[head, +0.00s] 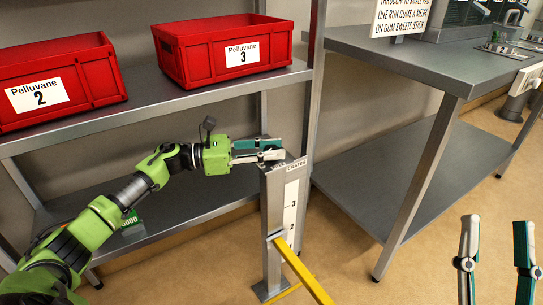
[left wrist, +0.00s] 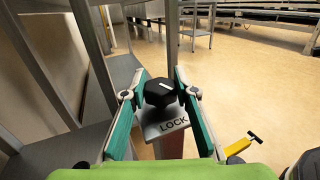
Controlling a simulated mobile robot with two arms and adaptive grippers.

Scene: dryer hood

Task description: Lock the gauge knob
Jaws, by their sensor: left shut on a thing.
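The gauge knob (left wrist: 160,92) is black and faceted, with a short white pointer line on top, in the left wrist view. It sits on a grey plate (left wrist: 165,124) marked LOCK on the side nearer the camera. The line lies slantwise and points away from the LOCK word or along it; I cannot tell which end is the pointer. My left gripper (head: 277,149) is shut on the knob, one finger on each side. In the head view the fingers hide the knob on top of the grey gauge post (head: 273,225). My right gripper (head: 497,222) is open and empty at the lower right.
A yellow bar (head: 301,270) slants out from the post's front. Behind is a grey shelf (head: 200,98) with red Pelluvane bins 2 (head: 52,80) and 3 (head: 225,49). A grey table (head: 410,62) stands to the right. The floor between post and table is clear.

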